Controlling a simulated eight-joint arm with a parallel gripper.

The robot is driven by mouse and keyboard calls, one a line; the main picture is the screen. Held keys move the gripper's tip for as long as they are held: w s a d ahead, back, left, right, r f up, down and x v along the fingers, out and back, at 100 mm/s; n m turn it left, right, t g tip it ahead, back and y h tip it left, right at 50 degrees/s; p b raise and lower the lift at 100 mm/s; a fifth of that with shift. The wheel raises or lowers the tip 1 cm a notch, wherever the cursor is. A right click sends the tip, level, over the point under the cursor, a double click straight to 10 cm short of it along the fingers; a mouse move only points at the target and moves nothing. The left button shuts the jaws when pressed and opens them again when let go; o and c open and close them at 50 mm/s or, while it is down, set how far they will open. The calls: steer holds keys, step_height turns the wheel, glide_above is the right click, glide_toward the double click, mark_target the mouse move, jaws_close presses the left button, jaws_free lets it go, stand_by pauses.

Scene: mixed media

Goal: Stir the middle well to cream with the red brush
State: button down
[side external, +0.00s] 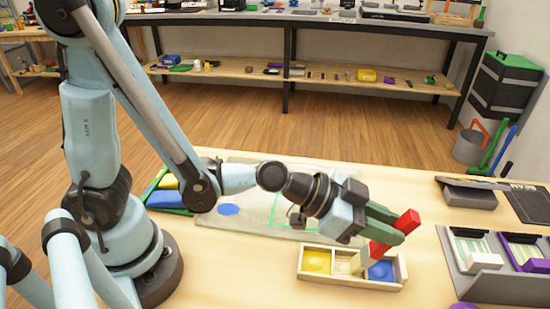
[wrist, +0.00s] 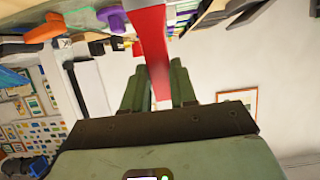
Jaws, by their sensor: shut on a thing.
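My gripper (side external: 388,226) is shut on the red brush (side external: 407,221), whose handle shows above and below the green fingers. The brush leans, with its lower end over the right part of the three-well tray (side external: 345,282), near the divider between the middle and blue wells. The left well (side external: 316,261) is yellow. The middle well (side external: 342,263) looks pale with some yellow. The right well (side external: 382,271) is blue. I cannot tell whether the brush tip touches a well. In the wrist view, the red handle (wrist: 151,40) runs between the fingers of my gripper (wrist: 158,75).
A grey-green mat (side external: 255,228) with a blue spot and green outline lies behind the tray. A green tray (side external: 160,200) with yellow and blue contents is at the left. A grey rack (side external: 475,270) and a dark stand (side external: 467,193) are at the right.

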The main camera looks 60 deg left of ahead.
steer(key=shift+f, duration=0.1)
steer(key=shift+s+a, duration=0.1)
steer(key=shift+s+a, duration=0.9)
steer(key=shift+s, duration=0.05)
stand_by(0.6)
steer(key=shift+w+d, duration=0.15)
steer(key=shift+w+d, duration=0.9)
